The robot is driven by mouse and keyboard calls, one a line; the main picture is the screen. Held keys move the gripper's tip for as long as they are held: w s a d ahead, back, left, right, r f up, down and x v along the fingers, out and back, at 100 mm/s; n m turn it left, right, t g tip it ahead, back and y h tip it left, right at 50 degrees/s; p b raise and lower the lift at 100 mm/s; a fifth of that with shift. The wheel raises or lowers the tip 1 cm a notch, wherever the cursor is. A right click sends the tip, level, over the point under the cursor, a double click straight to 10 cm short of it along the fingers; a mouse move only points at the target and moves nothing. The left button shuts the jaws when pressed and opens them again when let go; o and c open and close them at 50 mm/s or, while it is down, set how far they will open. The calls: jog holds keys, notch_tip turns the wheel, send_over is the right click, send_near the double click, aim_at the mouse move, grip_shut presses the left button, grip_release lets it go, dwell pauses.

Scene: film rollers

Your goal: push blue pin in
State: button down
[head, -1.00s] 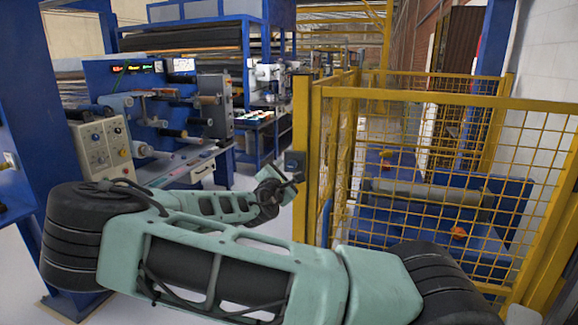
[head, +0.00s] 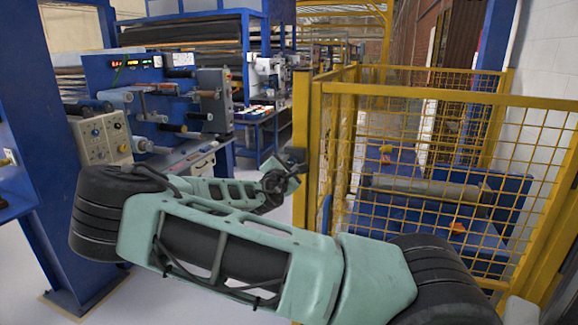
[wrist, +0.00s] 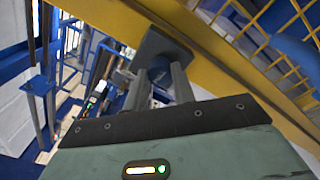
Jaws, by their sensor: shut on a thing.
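The blue pin (wrist: 160,73) shows in the wrist view as a dark blue rounded piece on a grey block (wrist: 155,46) fixed to the yellow fence frame. My gripper (wrist: 160,80) has its two fingers on either side of the pin, shut on it. In the head view my gripper (head: 296,162) is at the yellow post (head: 302,110), level with the block's place. My wrist hides most of the block and pin there. How deep the pin sits cannot be told.
A yellow mesh fence (head: 440,150) stands at the right, with a blue roller machine (head: 420,200) behind it. A blue machine with a control panel (head: 102,137) stands at the left. A pale aisle floor shows between them.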

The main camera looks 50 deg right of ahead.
jog(key=c, duration=1.2)
grip_release()
jog(key=shift+o, duration=0.2)
jog(key=shift+s+a+f, duration=0.1)
jog(key=shift+s+a, duration=0.05)
jog(key=shift+a, duration=0.35)
jog(key=b+v, duration=0.4)
jog(key=v, duration=1.2)
jog(key=shift+s, duration=0.15)
jog(key=shift+a, duration=0.1)
